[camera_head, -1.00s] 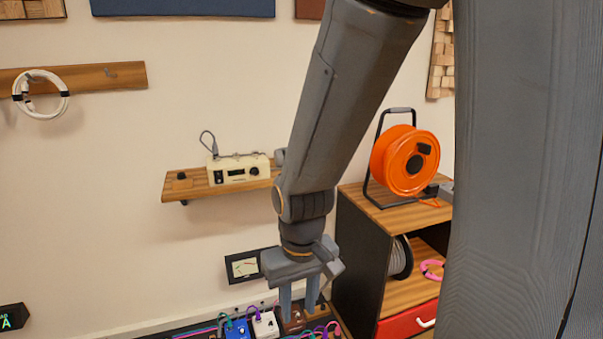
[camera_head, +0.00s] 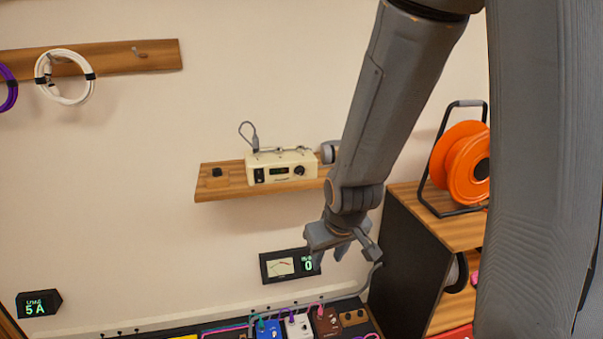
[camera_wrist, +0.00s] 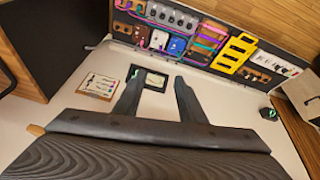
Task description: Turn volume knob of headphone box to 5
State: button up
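The headphone box (camera_head: 281,168) is a cream case on a wooden wall shelf (camera_head: 226,186) in the head view. It has a dark display, a black switch at its left and a black round knob (camera_head: 299,170) at its right; the knob's setting is too small to read. My gripper (camera_head: 330,257) hangs below and to the right of the box, apart from it, over the wall. In the wrist view my gripper (camera_wrist: 156,92) shows two spread fingers with nothing between them. The box does not show in the wrist view.
A wall meter (camera_head: 286,265) reading 0 is just beside my gripper. A pedalboard (camera_head: 228,331) with several pedals lies below. A dark cabinet (camera_head: 413,260) carrying an orange cable reel (camera_head: 462,163) stands at the right.

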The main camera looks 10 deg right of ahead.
jog(key=w+r+n+t+p, duration=0.25)
jog(key=w+t, duration=0.45)
jog(key=w, duration=0.6)
jog(key=n+t, duration=0.5)
jog(key=t, duration=0.2)
send_near(301, 174)
jog(key=shift+m, duration=0.25)
jog(key=shift+w+r+p, duration=0.15)
jog(key=shift+w+p, duration=0.7)
jog(key=shift+w, duration=1.15)
jog(key=shift+w+r+p, duration=0.1)
jog(key=shift+w+p, duration=0.75)
jog(key=shift+w, duration=1.15)
grip_shut()
